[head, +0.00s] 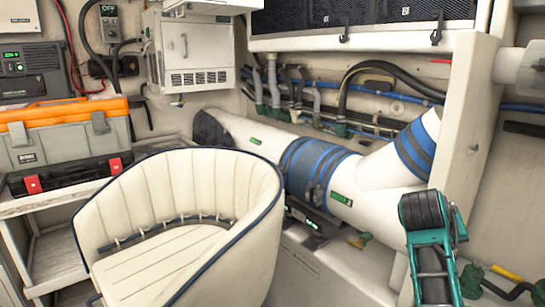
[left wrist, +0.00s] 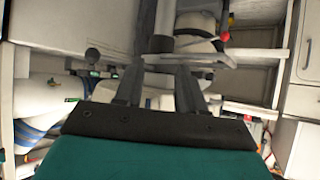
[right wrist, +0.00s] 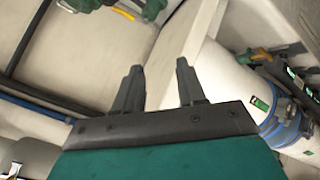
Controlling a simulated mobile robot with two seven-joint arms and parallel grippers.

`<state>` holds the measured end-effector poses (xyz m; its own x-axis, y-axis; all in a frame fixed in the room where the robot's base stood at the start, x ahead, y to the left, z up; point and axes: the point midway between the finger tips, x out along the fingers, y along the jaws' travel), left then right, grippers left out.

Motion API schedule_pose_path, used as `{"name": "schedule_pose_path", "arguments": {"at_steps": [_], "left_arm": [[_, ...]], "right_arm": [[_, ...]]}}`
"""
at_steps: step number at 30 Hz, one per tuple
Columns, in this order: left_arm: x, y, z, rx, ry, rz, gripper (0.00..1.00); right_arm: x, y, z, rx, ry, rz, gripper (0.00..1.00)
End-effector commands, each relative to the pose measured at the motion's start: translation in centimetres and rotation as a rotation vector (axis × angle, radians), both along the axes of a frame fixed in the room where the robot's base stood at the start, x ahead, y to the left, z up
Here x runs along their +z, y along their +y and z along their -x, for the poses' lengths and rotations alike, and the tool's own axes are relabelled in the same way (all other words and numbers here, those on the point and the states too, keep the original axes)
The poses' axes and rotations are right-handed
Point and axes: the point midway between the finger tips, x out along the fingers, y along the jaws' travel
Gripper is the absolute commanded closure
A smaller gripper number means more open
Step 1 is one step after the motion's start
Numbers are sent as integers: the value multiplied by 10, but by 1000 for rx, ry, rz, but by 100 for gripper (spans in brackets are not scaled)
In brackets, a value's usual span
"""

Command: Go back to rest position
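My left gripper (left wrist: 158,72) shows in the left wrist view with its two dark fingers apart and nothing between them. Shelves and pale cabinets lie beyond it. The head view does not show it. My right gripper (right wrist: 158,68) shows in the right wrist view, also with its fingers apart and empty. Beyond it are a pale panel and a white pipe. In the head view a teal and black part of my right arm (head: 430,245) stands at the lower right, in front of the white pipe. I cannot make out the right gripper's fingers there.
A cream padded seat (head: 190,220) fills the front middle. An orange and grey toolbox (head: 65,135) stands on a shelf at the left. A white pipe with blue bands (head: 265,145) runs across the middle right. A yellow-handled valve (head: 508,273) is beside my right arm.

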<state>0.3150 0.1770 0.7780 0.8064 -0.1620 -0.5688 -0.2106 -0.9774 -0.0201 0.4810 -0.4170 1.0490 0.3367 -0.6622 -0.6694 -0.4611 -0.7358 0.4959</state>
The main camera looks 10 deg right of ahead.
Motion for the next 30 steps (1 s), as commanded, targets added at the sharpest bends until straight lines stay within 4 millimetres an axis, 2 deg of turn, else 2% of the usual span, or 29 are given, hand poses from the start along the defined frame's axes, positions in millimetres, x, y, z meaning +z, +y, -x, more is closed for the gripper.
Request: {"name": "schedule_pose_path", "arguments": {"at_steps": [1,3,8,12,18,24,25,30], "left_arm": [[0,0,0,0,0,0,61],[0,0,0,1,0,-1,61],[0,0,0,0,0,-1,61],[0,0,0,0,-1,-1,61],[0,0,0,-1,-1,-1,61],[0,0,0,-1,0,-1,61],[0,0,0,-1,0,-1,61],[0,0,0,-2,-1,-1,61]], "right_arm": [[-24,12,11,49,25,-9,60],[-51,29,26,119,49,-33,60],[-108,74,69,275,108,-117,60],[-146,116,118,400,163,-228,60],[-174,169,184,522,226,-392,60],[-181,211,243,600,277,-552,60],[-183,214,244,607,271,-563,60],[-208,218,213,652,142,-533,60]]}}
